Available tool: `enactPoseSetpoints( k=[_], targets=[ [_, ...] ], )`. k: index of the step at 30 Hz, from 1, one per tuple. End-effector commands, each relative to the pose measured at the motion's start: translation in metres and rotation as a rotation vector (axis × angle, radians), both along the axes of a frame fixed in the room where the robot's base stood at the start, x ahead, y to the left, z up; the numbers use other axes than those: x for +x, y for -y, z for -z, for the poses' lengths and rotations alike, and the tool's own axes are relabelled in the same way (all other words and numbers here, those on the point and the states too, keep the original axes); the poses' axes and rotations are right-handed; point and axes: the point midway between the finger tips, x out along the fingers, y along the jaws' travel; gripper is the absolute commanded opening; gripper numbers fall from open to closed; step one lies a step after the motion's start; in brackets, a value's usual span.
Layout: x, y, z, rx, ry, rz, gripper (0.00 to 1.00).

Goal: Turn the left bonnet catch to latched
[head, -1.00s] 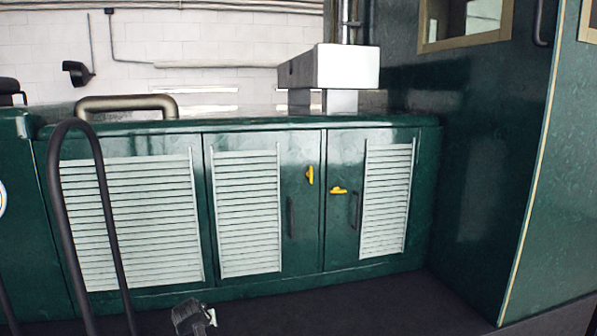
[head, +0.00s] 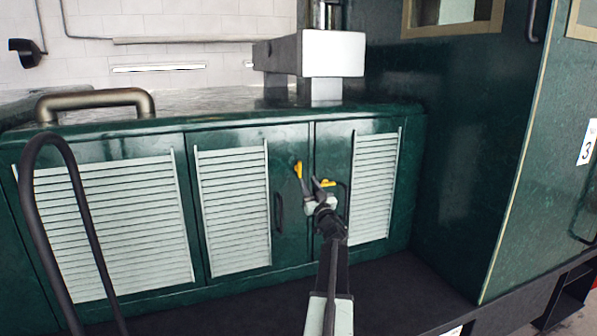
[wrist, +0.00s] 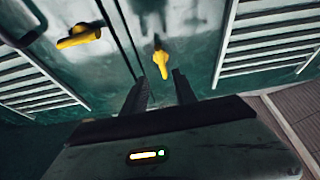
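The left bonnet catch (head: 298,168) is a small yellow lever on the left door. It stands near upright in the head view, with its lower end close to my fingers. In the wrist view, where the scene looks turned over, the upright catch (wrist: 162,63) lies just ahead of the gap between my fingertips. My gripper (head: 308,187) is open and empty; its two dark fingers also show in the wrist view (wrist: 160,85). I cannot tell whether they touch the catch. The right catch (head: 325,183) is yellow and lies level, partly hidden by my gripper; it shows in the wrist view (wrist: 78,36).
The green bonnet doors have pale louvres (head: 232,205). A dark door handle (head: 279,212) is left of my gripper; another is partly behind my arm. A dark hooped rail (head: 88,225) stands at the front left. The green cab wall (head: 450,150) rises at the right.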

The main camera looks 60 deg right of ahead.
Motion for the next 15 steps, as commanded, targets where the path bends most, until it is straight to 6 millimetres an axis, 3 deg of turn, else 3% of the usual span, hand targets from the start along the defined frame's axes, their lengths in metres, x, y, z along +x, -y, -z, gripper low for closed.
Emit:
enactPoseSetpoints(
  k=[9,15],
  targets=[
    [0.05,0.029,-0.025,0.001,0.0,-0.007,0.34],
    [0.055,0.03,-0.025,0.001,0.0,-0.007,0.34]
  ],
)
